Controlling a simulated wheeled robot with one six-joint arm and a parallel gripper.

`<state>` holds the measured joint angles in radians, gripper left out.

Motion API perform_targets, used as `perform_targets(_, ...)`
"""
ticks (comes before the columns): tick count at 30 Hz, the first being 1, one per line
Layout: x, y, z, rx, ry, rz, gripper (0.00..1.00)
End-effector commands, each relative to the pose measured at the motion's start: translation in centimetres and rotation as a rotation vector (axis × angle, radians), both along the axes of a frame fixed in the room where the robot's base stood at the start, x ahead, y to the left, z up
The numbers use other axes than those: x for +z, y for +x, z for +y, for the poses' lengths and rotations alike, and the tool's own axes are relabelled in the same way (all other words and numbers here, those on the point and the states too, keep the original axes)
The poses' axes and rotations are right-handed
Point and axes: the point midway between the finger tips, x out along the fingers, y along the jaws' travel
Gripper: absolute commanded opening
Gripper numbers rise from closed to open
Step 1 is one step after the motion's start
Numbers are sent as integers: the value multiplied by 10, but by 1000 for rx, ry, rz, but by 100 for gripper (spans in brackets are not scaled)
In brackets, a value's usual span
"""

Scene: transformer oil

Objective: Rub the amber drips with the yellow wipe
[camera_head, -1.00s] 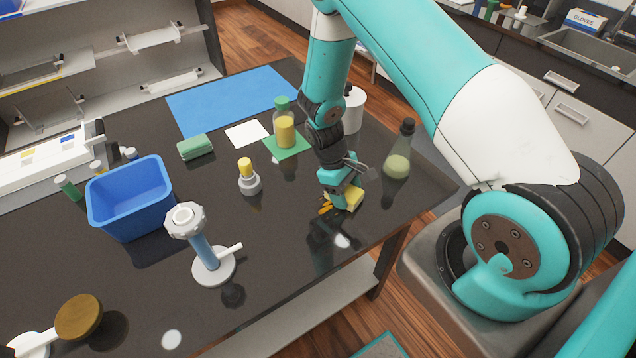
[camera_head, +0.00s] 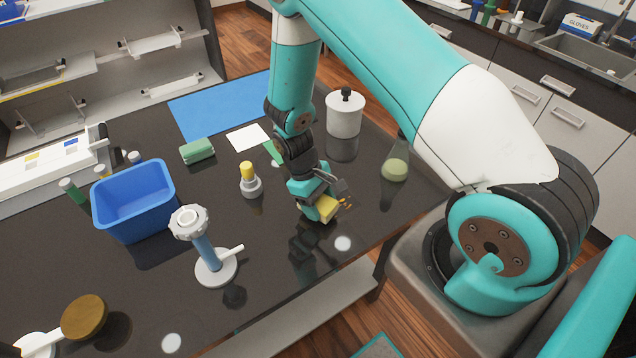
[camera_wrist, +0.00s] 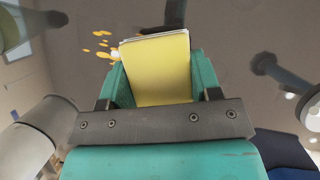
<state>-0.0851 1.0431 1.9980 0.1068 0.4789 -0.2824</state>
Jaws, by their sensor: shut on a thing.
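My gripper (camera_head: 318,203) is shut on the yellow wipe (camera_head: 328,208), a thick pad, low over the black table near its front right edge. Whether the wipe touches the table cannot be told. The amber drips (camera_head: 346,204) show on the table just right of the wipe in the head view. In the wrist view the wipe (camera_wrist: 158,70) sits between the fingers, and several amber drips (camera_wrist: 103,44) lie to its upper left. Any drips under the wipe or gripper are hidden.
A grey-based bottle with a yellow top (camera_head: 248,181) stands left of my gripper. A blue bin (camera_head: 135,205) and a blue-stemmed stand (camera_head: 206,250) are further left. A flask (camera_head: 396,168) and a white canister (camera_head: 344,118) stand right and behind. The table's front edge is close.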

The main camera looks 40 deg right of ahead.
Motion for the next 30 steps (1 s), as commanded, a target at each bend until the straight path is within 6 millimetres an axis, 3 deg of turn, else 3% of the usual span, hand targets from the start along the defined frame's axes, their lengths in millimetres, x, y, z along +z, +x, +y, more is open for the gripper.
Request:
perform_targets(18,57,0,2,4,0,0,32)
perform_targets(30,60,0,2,5,1,1,32)
